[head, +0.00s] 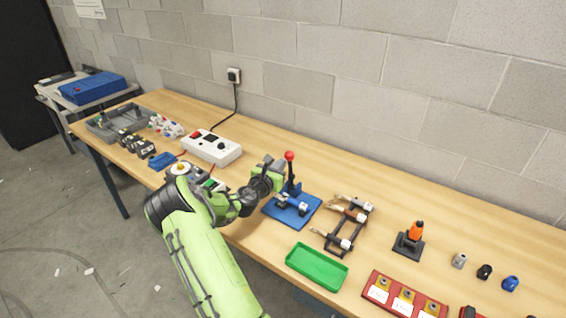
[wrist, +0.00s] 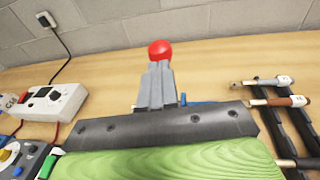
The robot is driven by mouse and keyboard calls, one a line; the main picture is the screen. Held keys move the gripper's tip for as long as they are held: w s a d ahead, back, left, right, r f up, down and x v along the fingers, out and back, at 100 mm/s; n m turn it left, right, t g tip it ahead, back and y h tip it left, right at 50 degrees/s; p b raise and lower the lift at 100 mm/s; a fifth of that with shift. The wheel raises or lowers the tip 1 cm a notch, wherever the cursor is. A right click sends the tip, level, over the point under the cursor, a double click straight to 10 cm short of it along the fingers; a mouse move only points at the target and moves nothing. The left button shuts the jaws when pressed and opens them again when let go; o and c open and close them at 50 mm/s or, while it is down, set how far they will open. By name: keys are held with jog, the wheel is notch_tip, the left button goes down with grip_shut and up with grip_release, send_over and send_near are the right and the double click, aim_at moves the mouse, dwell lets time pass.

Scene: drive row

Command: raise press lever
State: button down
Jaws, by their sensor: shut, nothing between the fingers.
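The press stands on a blue base (head: 292,210) on the wooden bench. Its lever ends in a red ball (head: 289,156) on a dark upright arm. My gripper (head: 279,168) is shut and empty, just left of the lever in the head view. In the wrist view the red ball (wrist: 160,50) shows just past the tips of my shut grey fingers (wrist: 160,66). The fingers hide most of the lever and base there. Whether they touch the lever I cannot tell.
A green tray (head: 317,266) lies in front of the press. A dark rack with tools (head: 345,222) stands to its right. A white box with a red switch (head: 211,147) is to the left. Further right are an orange-topped tool (head: 411,239) and a red tray (head: 403,297).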

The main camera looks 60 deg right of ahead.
aim_at(291, 153)
jog(key=shift+d+f, duration=0.1)
jog(key=shift+d, duration=1)
jog(key=d+r+p, duration=0.1)
jog(key=p, duration=0.2)
jog(key=shift+s+r+y, duration=0.1)
jog(key=shift+s+y, duration=0.05)
jog(key=shift+y, duration=0.15)
jog(key=shift+d+r+p, duration=0.1)
jog(key=shift+d+p, duration=0.25)
jog(key=shift+p, duration=0.5)
jog(key=shift+s+d+r+y+p, duration=0.15)
jog(key=shift+d+y+p, duration=0.15)
jog(key=shift+d+p, duration=0.15)
jog(key=shift+s+d, duration=0.1)
jog(key=shift+d, duration=0.7)
jog(key=shift+f, duration=0.2)
